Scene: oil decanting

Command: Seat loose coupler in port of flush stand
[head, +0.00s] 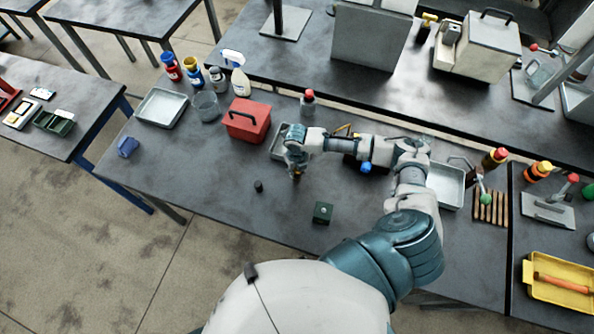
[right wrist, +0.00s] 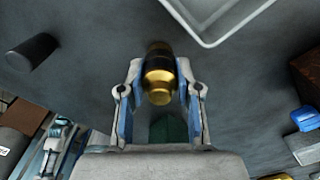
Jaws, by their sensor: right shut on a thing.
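My right gripper (head: 296,168) is shut on the loose coupler, a short brass-and-black cylinder (right wrist: 158,74) that shows between the fingers in the right wrist view. In the head view only a small dark and brass bit of it shows below the fingers, above the table. A small dark green block with a light spot on top (head: 323,212), which looks like the flush stand, sits on the table to the right and nearer than the gripper. In the wrist view, a dark green patch (right wrist: 168,128) shows between the fingers. My left gripper is not in view.
A small black cylinder (head: 258,186) stands left of the stand; it also shows in the wrist view (right wrist: 33,52). A red toolbox (head: 247,121), a metal tray (head: 160,107) and several bottles stand further back. The table around the stand is clear.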

